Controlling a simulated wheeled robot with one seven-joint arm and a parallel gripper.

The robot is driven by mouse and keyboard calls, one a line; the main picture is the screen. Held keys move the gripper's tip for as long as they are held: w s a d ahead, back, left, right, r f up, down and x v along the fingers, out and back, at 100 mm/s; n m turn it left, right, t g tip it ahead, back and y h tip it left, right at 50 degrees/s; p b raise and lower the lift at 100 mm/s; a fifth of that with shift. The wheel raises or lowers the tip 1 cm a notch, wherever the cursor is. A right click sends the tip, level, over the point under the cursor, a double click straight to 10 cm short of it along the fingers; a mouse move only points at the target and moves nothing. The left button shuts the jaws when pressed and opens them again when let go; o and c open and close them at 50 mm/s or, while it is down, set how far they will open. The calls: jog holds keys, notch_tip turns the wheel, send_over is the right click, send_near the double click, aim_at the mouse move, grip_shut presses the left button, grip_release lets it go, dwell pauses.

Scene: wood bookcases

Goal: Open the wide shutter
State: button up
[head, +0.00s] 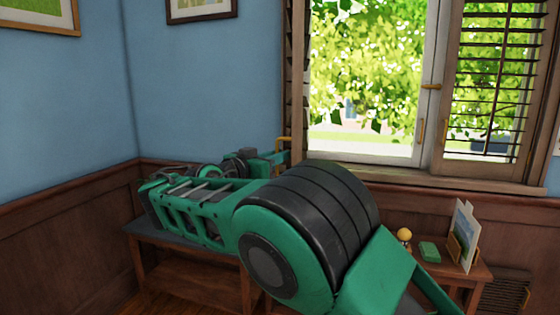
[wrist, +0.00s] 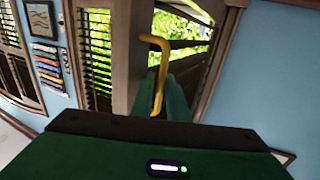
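A wooden louvred shutter (head: 296,70) stands nearly edge-on at the left side of the window. A yellow handle (head: 284,141) shows low beside it; a yellow hooked handle is also large in the wrist view (wrist: 160,62). My gripper (head: 280,157) is at this handle, with its green fingers (wrist: 176,98) right by the handle's lower part. The fingers overlap the handle in view, so I cannot tell whether they are closed on it. Another louvred shutter (head: 494,85) covers the right part of the window and has its own small yellow handle (head: 446,130).
The window pane (head: 365,80) is uncovered between the shutters. My green arm crosses in front of a dark-topped bench (head: 150,232) along the wall. A small table (head: 478,268) at right holds a picture card (head: 464,235), a green box (head: 430,251) and a yellow-topped figure (head: 404,235).

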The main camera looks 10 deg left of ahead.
jog(key=shift+f, duration=0.1)
jog(key=shift+s, duration=0.1)
jog(key=shift+s+a, duration=0.15)
jog(key=shift+s, duration=0.05)
jog(key=v, duration=1)
